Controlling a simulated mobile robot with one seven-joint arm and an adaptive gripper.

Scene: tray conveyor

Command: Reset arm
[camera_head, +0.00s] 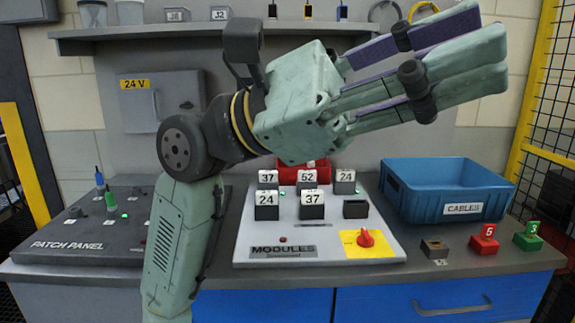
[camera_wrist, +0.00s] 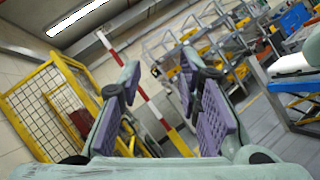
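My gripper (camera_head: 482,40) is raised in front of the shelf and wall in the head view, above the workbench and pointing to the upper right. It touches nothing that I can see. In the wrist view my gripper (camera_wrist: 158,65) has its two purple-padded fingers spread apart, with only the room's background between them. It is open and empty. My pale green arm rises from the bottom of the head view and bends at a dark joint toward the right. It hides part of the bench and wall.
The grey modules board (camera_head: 250,235) with numbered blocks and a red knob (camera_head: 366,239) lies below my gripper. A blue cables bin (camera_head: 400,205) stands at the right. The patch panel (camera_head: 60,240) is at the left. A shelf (camera_head: 160,32) runs behind. The wrist view shows yellow fencing (camera_wrist: 25,100).

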